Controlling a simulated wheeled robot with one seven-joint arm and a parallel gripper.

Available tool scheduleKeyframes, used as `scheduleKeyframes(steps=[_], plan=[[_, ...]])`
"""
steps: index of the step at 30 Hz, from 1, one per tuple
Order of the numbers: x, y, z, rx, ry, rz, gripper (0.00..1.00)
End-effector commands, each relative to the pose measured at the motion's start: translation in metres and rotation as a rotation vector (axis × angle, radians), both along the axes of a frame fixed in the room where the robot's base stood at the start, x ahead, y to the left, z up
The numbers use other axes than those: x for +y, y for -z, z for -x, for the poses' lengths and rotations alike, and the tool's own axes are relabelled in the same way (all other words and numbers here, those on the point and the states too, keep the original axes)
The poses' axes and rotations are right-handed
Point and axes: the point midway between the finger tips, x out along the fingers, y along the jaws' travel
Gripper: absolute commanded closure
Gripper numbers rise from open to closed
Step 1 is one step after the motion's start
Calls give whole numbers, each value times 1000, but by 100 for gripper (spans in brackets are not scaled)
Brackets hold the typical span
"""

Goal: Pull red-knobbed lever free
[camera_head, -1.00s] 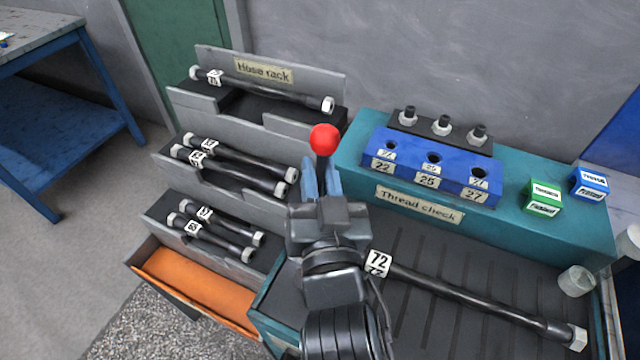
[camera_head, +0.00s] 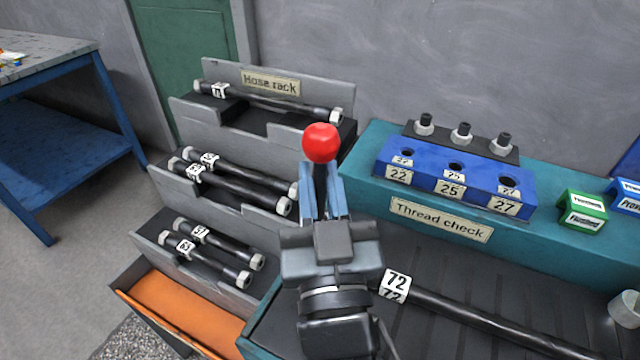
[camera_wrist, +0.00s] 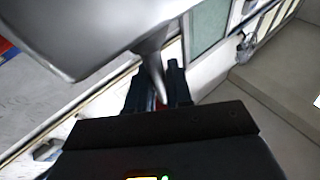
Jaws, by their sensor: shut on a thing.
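The lever's red ball knob (camera_head: 320,143) shows in the head view just beyond the fingertips of my gripper (camera_head: 321,190). A short dark stem runs down from the knob between the blue-grey fingers. My gripper is shut on the lever, which it holds in front of the gap between the hose rack and the teal bench. In the wrist view, a tapered grey shaft (camera_wrist: 151,68) comes down to the dark fingers (camera_wrist: 158,92), with a little red showing between them. The lever's far end cannot be made out.
A hose rack (camera_head: 270,83) with several black hoses stands to the left. On the right, the teal bench (camera_head: 365,160) bears a blue thread-check block (camera_head: 450,187) and a long hose labelled 72 (camera_head: 470,312). An orange-lined drawer (camera_head: 185,315) is at lower left. A blue table (camera_head: 60,130) stands far left.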

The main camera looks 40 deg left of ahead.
Motion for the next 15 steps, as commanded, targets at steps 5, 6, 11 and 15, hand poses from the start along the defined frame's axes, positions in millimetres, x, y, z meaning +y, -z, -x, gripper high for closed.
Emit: scheduleKeyframes(steps=[5, 6, 11, 15], plan=[[0, 0, 0, 0, 0, 0, 68], [0, 0, 0, 0, 0, 0, 65], [0, 0, 0, 0, 0, 0, 59], [0, 0, 0, 1, 0, 0, 59]])
